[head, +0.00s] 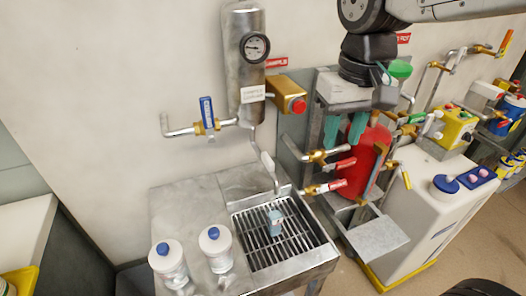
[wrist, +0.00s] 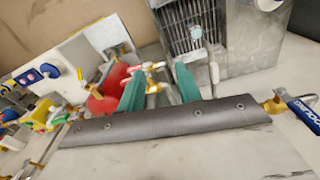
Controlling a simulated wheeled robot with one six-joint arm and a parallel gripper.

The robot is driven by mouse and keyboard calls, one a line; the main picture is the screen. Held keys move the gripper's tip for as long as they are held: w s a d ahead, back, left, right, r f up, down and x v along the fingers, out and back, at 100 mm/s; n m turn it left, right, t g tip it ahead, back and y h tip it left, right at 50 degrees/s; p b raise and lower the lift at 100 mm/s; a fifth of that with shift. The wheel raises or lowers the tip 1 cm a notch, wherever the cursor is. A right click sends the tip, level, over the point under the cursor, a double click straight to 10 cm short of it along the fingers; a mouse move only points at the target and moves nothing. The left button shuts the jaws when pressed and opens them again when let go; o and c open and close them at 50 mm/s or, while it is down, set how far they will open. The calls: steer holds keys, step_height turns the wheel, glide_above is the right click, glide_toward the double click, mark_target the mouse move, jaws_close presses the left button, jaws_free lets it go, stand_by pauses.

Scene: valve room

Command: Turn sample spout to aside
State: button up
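The sample spout (head: 268,163) is a thin bent pipe with a pale sleeve, below the steel cylinder. Its tip hangs over the sink grate (head: 262,250), above a small blue-grey bottle (head: 275,222). In the wrist view, a pale upright piece beside the grate looks like the spout (wrist: 214,73). My gripper (head: 344,138) points down, right of the spout and apart from it. Its two teal fingers are spread, with nothing held between them; they also show in the wrist view (wrist: 158,82). Red-handled valves lie behind them in that view.
A steel cylinder (head: 245,70) with a gauge hangs on the wall. A blue-handled valve (head: 207,113) is to its left. Red-handled valves (head: 335,165) and a red vessel (head: 367,160) crowd the area near my gripper. Two white bottles (head: 215,248) stand on the steel counter.

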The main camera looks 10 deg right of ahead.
steer(key=n, duration=0.1)
glide_above(267, 158)
steer(key=shift+d+f+g, duration=0.2)
steer(key=shift+f+g, duration=0.1)
steer(key=shift+f, duration=0.8)
steer(key=shift+w+a+f, duration=0.1)
steer(key=shift+a+f, duration=0.05)
steer(key=shift+f, duration=0.2)
step_height(267, 158, down, 7)
steer(key=shift+f, duration=0.1)
jaws_close()
